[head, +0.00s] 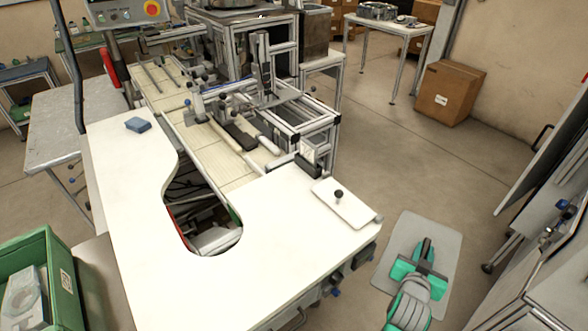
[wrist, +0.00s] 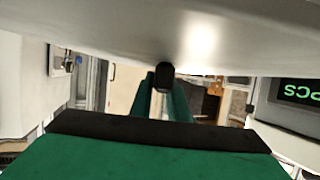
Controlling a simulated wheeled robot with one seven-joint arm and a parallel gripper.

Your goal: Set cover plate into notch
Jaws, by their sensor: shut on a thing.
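The grey cover plate (head: 444,232) is held out over the floor, right of the white table's front corner and apart from the table. My green gripper (head: 424,257) is shut on its knob, which it mostly hides in the head view. In the wrist view the plate (wrist: 150,30) spans the top and its black knob (wrist: 164,76) sits between my fingers (wrist: 166,96). A rounded notch cut into the white table (head: 120,215) is open; its dark opening (head: 188,207) shows machine parts below.
A smaller white plate with a black knob (head: 345,207) lies at the table's right corner. A blue block (head: 138,124) lies on the left arm of the table. Machine rails (head: 292,130) stand behind the notch. A green crate (head: 62,275) is at lower left.

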